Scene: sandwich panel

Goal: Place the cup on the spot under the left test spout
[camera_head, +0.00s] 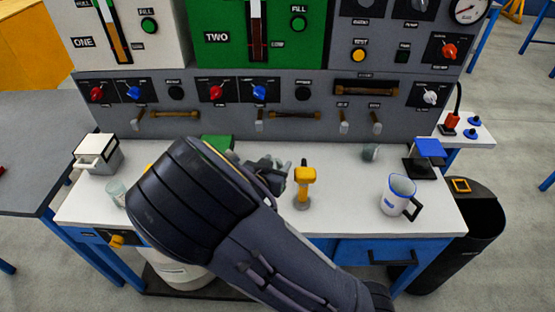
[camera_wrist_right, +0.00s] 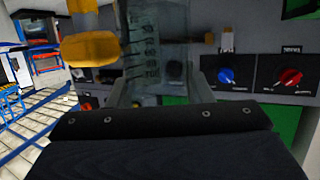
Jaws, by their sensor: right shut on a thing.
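My right gripper (camera_head: 275,172) reaches in from the lower right and is over the middle of the white bench. It is shut on a clear graduated cup (camera_wrist_right: 150,55), which shows between the fingers in the right wrist view. In the head view my wrist and fingers largely hide this cup. Two short pale spouts hang side by side on the right part of the grey panel, a left one (camera_head: 344,124) and a right one (camera_head: 377,124). My left gripper is not in view.
A yellow-topped object (camera_head: 304,183) stands close to the right of my gripper. A white mug (camera_head: 397,192), a small grey cup (camera_head: 371,152) and a blue-topped box (camera_head: 428,150) stand farther right. A clear glass (camera_head: 115,190) and white box (camera_head: 97,152) are at left.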

